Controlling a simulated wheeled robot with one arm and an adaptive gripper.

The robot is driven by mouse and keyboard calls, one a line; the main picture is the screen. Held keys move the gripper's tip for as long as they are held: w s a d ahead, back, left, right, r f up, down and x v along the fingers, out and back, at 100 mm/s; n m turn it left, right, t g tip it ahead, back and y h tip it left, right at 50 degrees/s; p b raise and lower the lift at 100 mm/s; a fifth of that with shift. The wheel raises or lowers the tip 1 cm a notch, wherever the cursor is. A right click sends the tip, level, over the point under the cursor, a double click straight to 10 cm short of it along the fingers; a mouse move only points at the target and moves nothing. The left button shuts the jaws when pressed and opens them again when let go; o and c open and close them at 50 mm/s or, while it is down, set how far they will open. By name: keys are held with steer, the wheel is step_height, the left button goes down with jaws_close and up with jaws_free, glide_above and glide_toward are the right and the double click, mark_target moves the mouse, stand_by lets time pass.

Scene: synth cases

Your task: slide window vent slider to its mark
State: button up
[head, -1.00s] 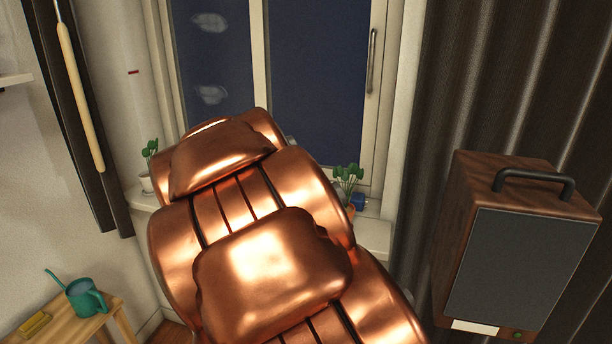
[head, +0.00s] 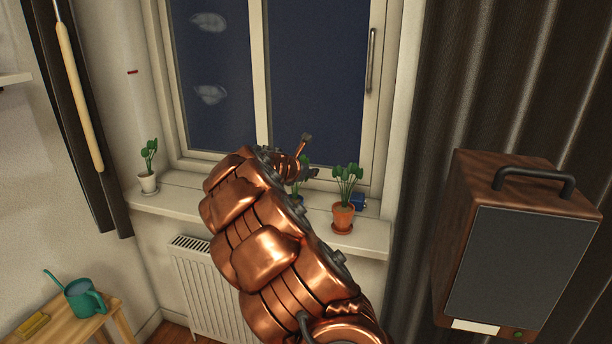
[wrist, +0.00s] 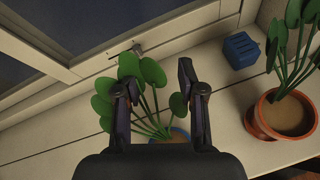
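A small grey metal knob (wrist: 138,48), which looks like the vent slider, sits on the pale lower window frame (wrist: 185,28) in the wrist view. A short dark line lies to its left; I cannot make out a mark. In the head view my arm hides that part of the frame. My gripper (wrist: 154,80) is open, with nothing clearly held. Its fingers stand apart over the leaves of a plant (wrist: 152,75), short of the knob in the picture and not visibly touching it. In the head view my gripper (head: 308,156) is above the sill by the window.
A plant in an orange pot (head: 343,218) and a blue box (wrist: 241,50) stand on the sill (head: 190,203), right of the gripper. A small plant in a white pot (head: 148,183) stands at the left end. A radiator (head: 195,285) is below.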

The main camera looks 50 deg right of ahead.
steer(key=shift+w+d+f+n+t+y+p, duration=0.1)
steer(key=shift+w+d+f+n+t+p, duration=0.15)
steer(key=shift+w+d+f+n, duration=0.85)
steer(key=shift+w+d+f+n+t+y+p, duration=0.1)
steer(key=shift+w+d+f+n+t+p, duration=0.3)
steer(key=shift+w+d+f, duration=1.3)
steer(key=shift+w+d+f+n+t+y+p, duration=0.1)
steer(key=shift+w+d+f+n+t, duration=0.05)
steer(key=shift+w+d+f+n, duration=1.15)
steer(key=shift+w+d+r+m, duration=0.15)
steer(key=shift+w+d+m, duration=0.1)
steer(key=shift+m, duration=0.15)
jaws_close()
